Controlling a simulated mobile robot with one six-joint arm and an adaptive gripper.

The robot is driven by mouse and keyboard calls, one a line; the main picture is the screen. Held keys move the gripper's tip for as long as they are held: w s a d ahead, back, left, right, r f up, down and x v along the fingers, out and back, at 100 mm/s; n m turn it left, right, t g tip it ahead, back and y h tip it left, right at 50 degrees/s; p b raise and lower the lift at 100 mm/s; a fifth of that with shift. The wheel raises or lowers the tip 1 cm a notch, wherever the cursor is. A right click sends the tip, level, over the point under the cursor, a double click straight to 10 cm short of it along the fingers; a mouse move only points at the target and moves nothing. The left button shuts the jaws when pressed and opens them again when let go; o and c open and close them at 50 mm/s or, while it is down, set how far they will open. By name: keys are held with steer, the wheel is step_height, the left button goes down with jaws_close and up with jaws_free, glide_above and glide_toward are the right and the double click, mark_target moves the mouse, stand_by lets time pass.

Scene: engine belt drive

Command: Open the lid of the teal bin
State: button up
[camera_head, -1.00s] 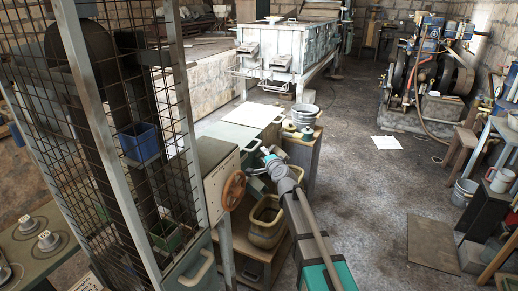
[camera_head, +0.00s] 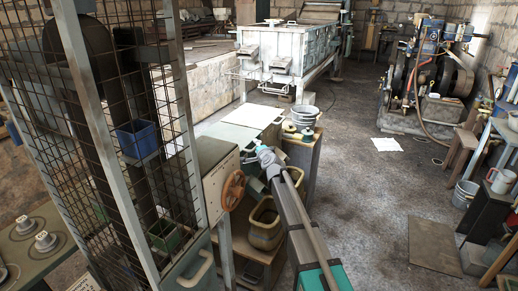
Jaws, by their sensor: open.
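My gripper (camera_head: 262,155) is at the end of my arm, small and partly hidden by the wrist, so its fingers are hard to make out; I see nothing held in it. It is over the right edge of the low bench, close to a box with a flat grey-green top (camera_head: 230,134). This box may be the teal bin, but its colour is too dull to be sure. Its top lies flat and looks shut. A paler flat top (camera_head: 252,115) lies just behind it. My wrist hides part of the box's near right side.
A wire cage (camera_head: 120,130) with a post stands on the left, beside a panel with a rusty handwheel (camera_head: 233,190). An open olive tub (camera_head: 265,222) sits below my arm.

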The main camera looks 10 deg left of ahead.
jaws_close()
